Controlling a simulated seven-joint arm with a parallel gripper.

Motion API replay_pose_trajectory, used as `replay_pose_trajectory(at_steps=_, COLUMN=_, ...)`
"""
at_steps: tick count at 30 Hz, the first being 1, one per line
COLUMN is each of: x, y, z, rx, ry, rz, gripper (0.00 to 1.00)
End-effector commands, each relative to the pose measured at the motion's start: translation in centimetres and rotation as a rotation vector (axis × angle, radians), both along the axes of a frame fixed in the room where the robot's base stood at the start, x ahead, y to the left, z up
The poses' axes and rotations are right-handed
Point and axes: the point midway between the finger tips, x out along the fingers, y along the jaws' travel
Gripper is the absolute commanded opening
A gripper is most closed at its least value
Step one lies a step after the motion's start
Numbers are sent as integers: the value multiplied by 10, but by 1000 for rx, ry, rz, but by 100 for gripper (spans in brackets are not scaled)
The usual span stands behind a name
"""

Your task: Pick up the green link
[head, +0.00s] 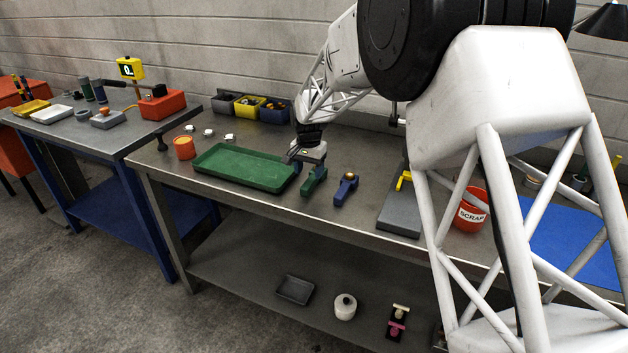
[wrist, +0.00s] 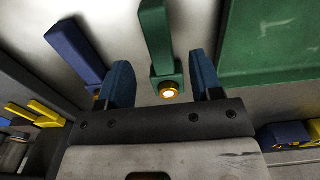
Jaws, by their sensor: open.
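The green link (head: 313,182) lies on the steel bench just right of the green tray, with a brass-coloured end at its far side. In the wrist view the green link (wrist: 156,38) runs away from me, its brass-centred end between my two fingers. My gripper (head: 304,155) is over the link's far end; in the wrist view the gripper (wrist: 163,76) is open, with a gap to the link on both sides. I cannot tell how high the fingers are above the bench.
A blue link (head: 345,191) lies to the right of the green one. The green tray (head: 240,168) is close on the left. A grey block (head: 400,214) with a yellow piece and a red scrap bucket (head: 472,210) stand farther right. Small bins (head: 248,106) line the back edge.

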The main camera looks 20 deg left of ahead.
Motion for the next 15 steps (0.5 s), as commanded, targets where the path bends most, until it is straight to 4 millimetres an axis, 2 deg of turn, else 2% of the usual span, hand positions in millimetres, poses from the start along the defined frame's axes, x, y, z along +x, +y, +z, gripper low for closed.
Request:
replay_pose_trajectory(at_steps=10, x=0, y=0, z=-2, rx=0, ry=0, rz=0, gripper=60)
replay_pose_trajectory(at_steps=15, x=0, y=0, z=-14, rx=-1, ry=1, rz=0, gripper=60)
